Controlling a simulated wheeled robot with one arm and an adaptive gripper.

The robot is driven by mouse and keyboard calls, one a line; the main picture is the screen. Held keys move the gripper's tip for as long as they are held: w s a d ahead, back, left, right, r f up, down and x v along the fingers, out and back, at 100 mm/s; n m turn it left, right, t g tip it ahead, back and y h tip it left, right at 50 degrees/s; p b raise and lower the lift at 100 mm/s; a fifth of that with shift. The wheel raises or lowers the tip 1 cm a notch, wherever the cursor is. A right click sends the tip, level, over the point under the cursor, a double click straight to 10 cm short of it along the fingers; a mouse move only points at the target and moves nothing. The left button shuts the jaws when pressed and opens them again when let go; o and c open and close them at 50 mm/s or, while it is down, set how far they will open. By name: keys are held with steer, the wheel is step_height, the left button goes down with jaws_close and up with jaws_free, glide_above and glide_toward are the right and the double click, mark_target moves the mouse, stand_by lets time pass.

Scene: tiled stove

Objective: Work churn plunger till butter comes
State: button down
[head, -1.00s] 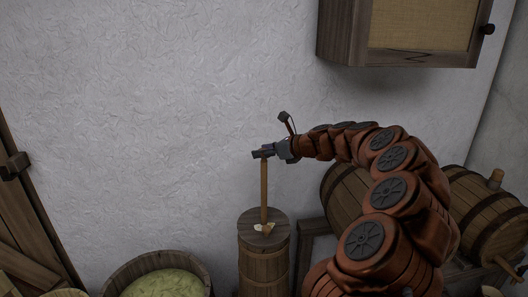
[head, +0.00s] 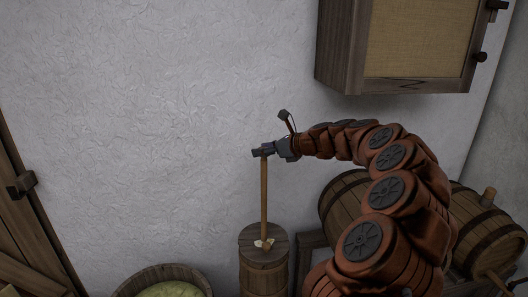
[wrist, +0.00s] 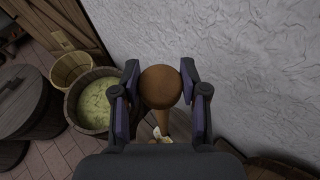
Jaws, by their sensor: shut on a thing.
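The wooden churn (head: 264,270) stands upright by the wall, its round lid on top. The plunger stick (head: 264,205) rises upright from the middle of the lid, with much of its length showing. Pale, creamy bits (head: 264,244) lie on the lid around the foot of the stick. My gripper (head: 263,152) is shut on the top of the plunger. In the wrist view the round brown plunger end (wrist: 161,87) sits between the two fingers, and pale bits (wrist: 160,132) show below it. The inside of the churn is hidden.
A wooden tub with greenish contents (wrist: 73,112) stands left of the churn. Barrels (head: 480,225) lie on a rack at right. A wall cabinet (head: 345,45) hangs at upper right. The plaster wall (head: 150,120) is close behind.

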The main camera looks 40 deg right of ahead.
step_height(320, 180, up, 5)
steer(key=p, duration=0.3)
steer(key=shift+f, duration=0.2)
steer(key=c, duration=0.6)
jaws_free()
steer(key=v, duration=1.2)
